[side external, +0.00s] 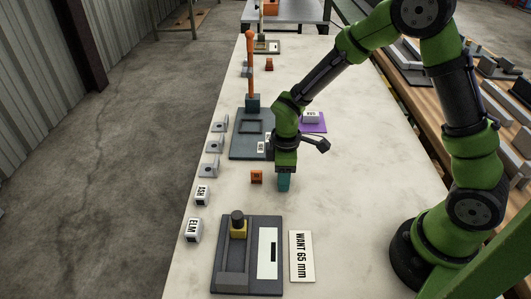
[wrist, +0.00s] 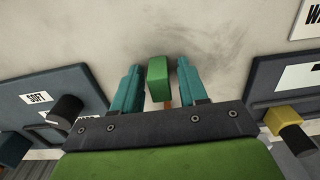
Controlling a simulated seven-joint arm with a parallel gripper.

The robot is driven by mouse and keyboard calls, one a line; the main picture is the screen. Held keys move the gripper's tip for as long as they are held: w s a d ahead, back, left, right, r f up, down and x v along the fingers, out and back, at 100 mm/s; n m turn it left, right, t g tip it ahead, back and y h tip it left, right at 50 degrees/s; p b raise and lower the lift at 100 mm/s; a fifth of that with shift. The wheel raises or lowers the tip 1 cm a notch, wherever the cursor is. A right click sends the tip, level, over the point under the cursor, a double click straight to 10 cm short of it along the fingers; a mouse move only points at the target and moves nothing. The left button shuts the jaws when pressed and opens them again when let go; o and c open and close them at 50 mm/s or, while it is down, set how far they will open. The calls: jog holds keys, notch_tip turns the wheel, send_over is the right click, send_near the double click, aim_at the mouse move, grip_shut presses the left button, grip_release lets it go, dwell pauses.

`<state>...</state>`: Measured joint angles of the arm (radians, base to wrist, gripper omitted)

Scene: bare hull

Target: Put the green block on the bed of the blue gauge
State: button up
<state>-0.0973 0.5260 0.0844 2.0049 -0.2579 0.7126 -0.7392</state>
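The green block (wrist: 158,80) shows in the wrist view between the two teal fingers of my gripper (wrist: 158,85). A narrow gap shows on each side of it, so the gripper looks open around it. In the side view my gripper (side external: 284,183) points down low over the table, and the green block is hidden there. The blue gauge (side external: 239,152) is a blue-grey plate with a square bed (side external: 251,127) and an upright orange lever, behind my gripper. My arm covers part of it. Its "SOFT" label shows at the left of the wrist view, on a dark plate (wrist: 72,82).
An orange block (side external: 257,177) stands just left of my gripper. A grey gauge (side external: 218,270) with a yellow and black piece and a "WANT 65 mm" card (side external: 302,257) lie in front. Several small blocks, including ELM (side external: 193,231), line the left edge. A purple mat (side external: 320,128) lies behind.

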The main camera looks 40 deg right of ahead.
jog(key=shift+o, duration=0.4)
jog(key=shift+r, duration=0.25)
notch_tip(320, 180, up, 15)
jog(key=s+d+r+m+t+y, duration=0.2)
jog(key=s+r+m+t, duration=0.4)
jog(key=s+m, duration=0.6)
notch_tip(320, 180, up, 3)
jog(key=shift+s+d+f+t, duration=0.15)
jog(key=shift+s+d+t, duration=0.25)
jog(key=shift+s+d, duration=0.15)
jog(key=shift+o, duration=1.1)
jog(key=shift+s+m, duration=0.4)
jog(key=shift+m, duration=0.1)
